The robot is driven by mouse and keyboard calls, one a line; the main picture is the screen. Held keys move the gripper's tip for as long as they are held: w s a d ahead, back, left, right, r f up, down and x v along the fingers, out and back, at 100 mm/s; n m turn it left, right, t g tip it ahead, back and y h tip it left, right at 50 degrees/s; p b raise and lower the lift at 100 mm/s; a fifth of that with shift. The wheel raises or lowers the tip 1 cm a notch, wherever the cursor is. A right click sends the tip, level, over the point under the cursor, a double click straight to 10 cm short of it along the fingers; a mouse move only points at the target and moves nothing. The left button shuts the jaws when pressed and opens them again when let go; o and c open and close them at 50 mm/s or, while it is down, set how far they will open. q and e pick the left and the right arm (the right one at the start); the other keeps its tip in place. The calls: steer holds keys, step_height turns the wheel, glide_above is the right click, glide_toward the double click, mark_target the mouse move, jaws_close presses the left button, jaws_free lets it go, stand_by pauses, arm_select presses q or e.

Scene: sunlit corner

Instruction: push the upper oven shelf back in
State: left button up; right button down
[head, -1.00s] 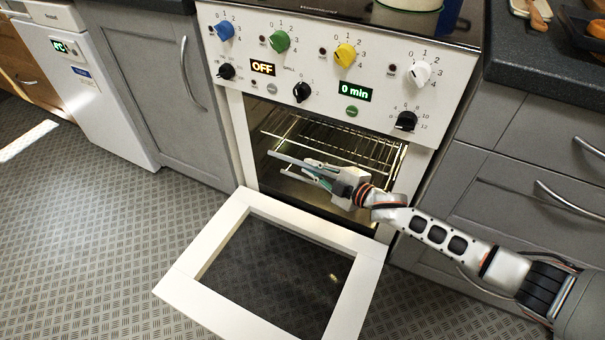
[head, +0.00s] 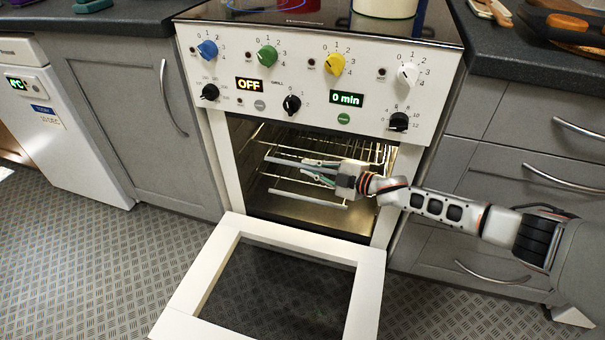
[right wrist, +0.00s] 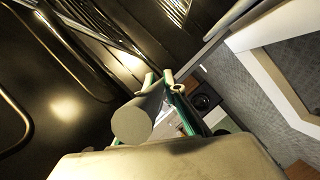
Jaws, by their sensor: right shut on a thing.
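The upper oven shelf (head: 290,162) is a wire rack with a grey front bar, inside the open oven (head: 232,170). My right gripper (head: 318,172) comes in from the right and is shut on this front bar. In the right wrist view, the round end of the grey bar (right wrist: 138,122) lies between the green-edged fingers of the right gripper (right wrist: 160,90). My fingers and hand hide part of the bar and the rack behind it. A lower shelf bar (head: 305,199) shows beneath, apart from the gripper. My left gripper is not in view.
The oven door (head: 205,262) hangs open in front, below my right arm. Grey drawers (head: 520,170) with handles stand to the right, close to the arm. A pot (head: 385,8) stands on the hob above. The floor at left is clear.

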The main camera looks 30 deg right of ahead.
steer(key=shift+w, duration=0.1)
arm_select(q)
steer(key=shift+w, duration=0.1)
arm_select(e)
steer(key=c, duration=2.1)
jaws_free()
steer(key=shift+w, duration=0.1)
